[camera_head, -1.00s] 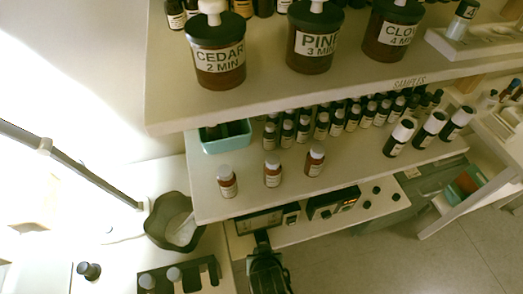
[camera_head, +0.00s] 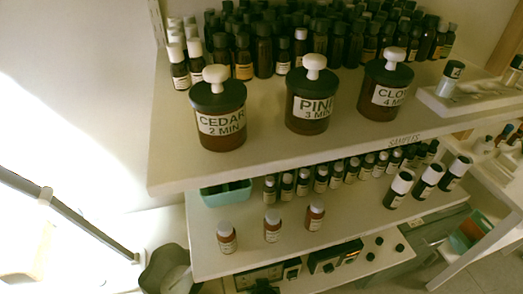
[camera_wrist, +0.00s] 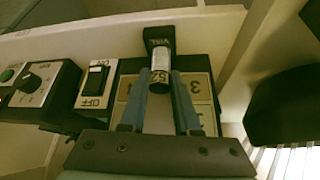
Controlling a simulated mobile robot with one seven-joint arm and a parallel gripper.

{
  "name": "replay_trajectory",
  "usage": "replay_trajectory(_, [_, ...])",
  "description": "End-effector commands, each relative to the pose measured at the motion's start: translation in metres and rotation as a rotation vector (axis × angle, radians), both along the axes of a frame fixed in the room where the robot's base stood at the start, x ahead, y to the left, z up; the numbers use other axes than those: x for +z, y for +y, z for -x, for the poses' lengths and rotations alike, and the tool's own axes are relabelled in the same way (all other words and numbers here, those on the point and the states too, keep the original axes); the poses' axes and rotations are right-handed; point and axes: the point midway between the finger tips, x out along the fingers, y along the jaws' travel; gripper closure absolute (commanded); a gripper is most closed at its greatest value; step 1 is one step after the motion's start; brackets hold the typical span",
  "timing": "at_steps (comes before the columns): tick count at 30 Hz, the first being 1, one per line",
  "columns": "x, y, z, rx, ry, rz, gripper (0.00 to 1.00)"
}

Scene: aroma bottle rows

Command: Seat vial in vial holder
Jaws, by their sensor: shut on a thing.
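In the wrist view, my gripper (camera_wrist: 160,88) is shut on a small vial (camera_wrist: 160,63) with a pale label and a dark end toward me. The vial sits between the two blue-grey fingertips. Directly beyond it is a black holder (camera_wrist: 158,36) marked VIAL, on a panel. The vial overlaps the holder in this view; I cannot tell how far it is inside. In the head view, my gripper and the held vial cannot be made out at the bottom edge.
A numbered plate (camera_wrist: 200,88) lies behind the fingers. An ON/OFF switch (camera_wrist: 96,80) and a knob box (camera_wrist: 35,80) stand left of it. In the head view, shelves carry labelled jars (camera_head: 220,110), several bottles and a green tray (camera_head: 226,191).

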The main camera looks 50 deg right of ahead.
Motion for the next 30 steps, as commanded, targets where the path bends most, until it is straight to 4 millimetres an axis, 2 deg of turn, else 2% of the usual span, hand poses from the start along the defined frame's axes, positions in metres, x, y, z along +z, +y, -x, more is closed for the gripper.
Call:
replay_trajectory(5, [-0.004,0.000,0.000,0.001,0.001,0.000,1.00])
replay_trajectory(6, [-0.003,0.000,0.000,0.000,0.001,-0.001,0.62])
replay_trajectory(7, [-0.003,0.000,0.000,0.000,0.001,-0.001,0.57])
replay_trajectory(20, [0.004,0.002,0.002,0.000,-0.001,-0.001,0.57])
replay_trajectory(30, [0.051,0.021,0.021,0.000,-0.001,-0.001,0.57])
